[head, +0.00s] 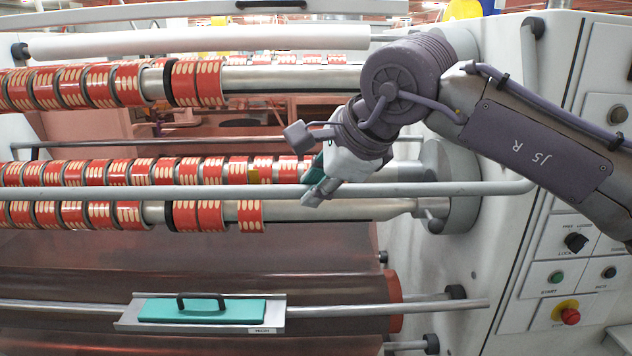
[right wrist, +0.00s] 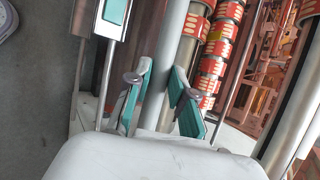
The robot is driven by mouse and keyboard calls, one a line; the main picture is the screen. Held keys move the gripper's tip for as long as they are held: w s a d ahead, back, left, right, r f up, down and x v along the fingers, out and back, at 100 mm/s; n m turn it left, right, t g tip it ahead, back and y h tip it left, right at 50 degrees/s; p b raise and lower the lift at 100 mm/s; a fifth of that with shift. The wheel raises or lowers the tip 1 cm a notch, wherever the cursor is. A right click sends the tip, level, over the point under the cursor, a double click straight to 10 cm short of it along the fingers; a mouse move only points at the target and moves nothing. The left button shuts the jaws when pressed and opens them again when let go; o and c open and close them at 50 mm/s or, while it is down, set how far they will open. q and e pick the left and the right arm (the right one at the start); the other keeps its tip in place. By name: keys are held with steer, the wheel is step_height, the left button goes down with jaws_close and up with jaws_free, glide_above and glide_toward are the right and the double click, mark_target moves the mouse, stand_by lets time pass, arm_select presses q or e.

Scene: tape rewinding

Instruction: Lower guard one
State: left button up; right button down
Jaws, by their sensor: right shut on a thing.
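A long grey guard bar (head: 200,191) runs level across the front of the machine, in front of the middle rows of red tape rolls. My right gripper (head: 316,192) is shut on this bar, right of the rolls, and partly hides it. In the right wrist view the bar (right wrist: 184,55) runs between the two teal-padded fingers (right wrist: 160,97). Another pale bar with a black handle (head: 200,9) crosses the top of the head view. I cannot tell from the pictures which guard is number one. My left gripper is not in view.
Red tape rolls (head: 199,82) sit on several metal shafts behind the bar. A teal pad with a black handle (head: 202,309) lies on a metal plate below. Control knobs and a red stop button (head: 570,316) are on the right panel.

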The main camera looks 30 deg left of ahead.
steer(key=shift+s+f, duration=0.2)
steer(key=shift+f, duration=0.4)
steer(key=shift+s+f, duration=0.2)
steer(key=shift+f, duration=0.4)
steer(key=c, duration=1)
jaws_free()
steer(key=shift+w, duration=0.2)
steer(key=shift+w+r, duration=0.1)
steer(key=shift+r, duration=0.3)
steer(key=v, duration=1.2)
steer(key=shift+a, duration=0.1)
